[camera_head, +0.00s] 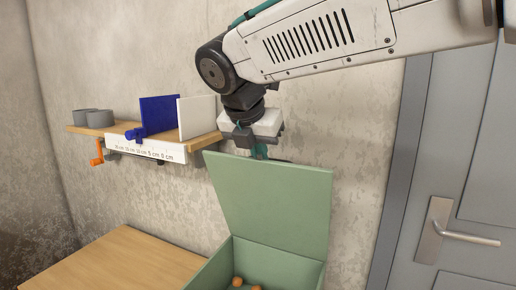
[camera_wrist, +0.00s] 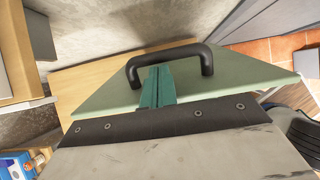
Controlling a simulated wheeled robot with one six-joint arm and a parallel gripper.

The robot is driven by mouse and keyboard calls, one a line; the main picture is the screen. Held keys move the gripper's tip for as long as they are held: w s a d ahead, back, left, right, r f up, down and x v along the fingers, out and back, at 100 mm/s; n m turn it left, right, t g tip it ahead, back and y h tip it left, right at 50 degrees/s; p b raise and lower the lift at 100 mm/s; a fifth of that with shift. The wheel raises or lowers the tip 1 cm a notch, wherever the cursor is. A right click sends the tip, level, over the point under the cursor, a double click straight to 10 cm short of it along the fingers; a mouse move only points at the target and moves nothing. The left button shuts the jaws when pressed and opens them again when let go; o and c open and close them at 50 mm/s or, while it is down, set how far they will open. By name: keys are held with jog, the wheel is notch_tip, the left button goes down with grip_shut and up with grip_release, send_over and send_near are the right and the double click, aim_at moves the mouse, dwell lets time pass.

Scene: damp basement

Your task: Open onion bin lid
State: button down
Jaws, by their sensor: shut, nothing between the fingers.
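The green onion bin (camera_head: 268,258) stands at the bottom of the head view, with a few brown onions (camera_head: 238,282) visible inside. Its green lid (camera_head: 275,205) is raised and stands nearly upright, its inner face towards the head camera. My gripper (camera_head: 261,152) is at the lid's top edge, partly behind it. In the wrist view the teal fingers (camera_wrist: 157,86) are shut together, beside the lid's black handle (camera_wrist: 207,62) and within its span. I cannot tell whether they touch the handle. The lid's outer face also shows there (camera_wrist: 240,72).
A wooden table (camera_head: 120,262) is left of the bin. A grey door (camera_head: 465,190) is at right.

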jog(key=w+d+g+y, duration=0.1)
jog(key=w+d+g, duration=0.1)
jog(key=w+d, duration=0.3)
jog(key=w+r, duration=0.1)
jog(key=w, duration=0.3)
jog(key=shift+w, duration=0.1)
jog(key=w+d+r+v, duration=0.1)
jog(key=d+v, duration=0.1)
jog(key=v, duration=0.7)
jog(key=s+d+f+m+g, duration=0.1)
jog(key=s+d+f+m, duration=0.2)
jog(key=s+d+m, duration=0.5)
jog(key=s+d+f+m+y, duration=0.1)
jog(key=s+d+f+m, duration=0.3)
jog(key=s+f+m, duration=0.7)
jog(key=s+d+f+m+g+y, duration=0.1)
jog(key=s+d+f+m, duration=0.3)
jog(key=s+f+m, duration=0.7)
jog(key=s, duration=0.4)
jog(key=shift+s+d+f, duration=0.25)
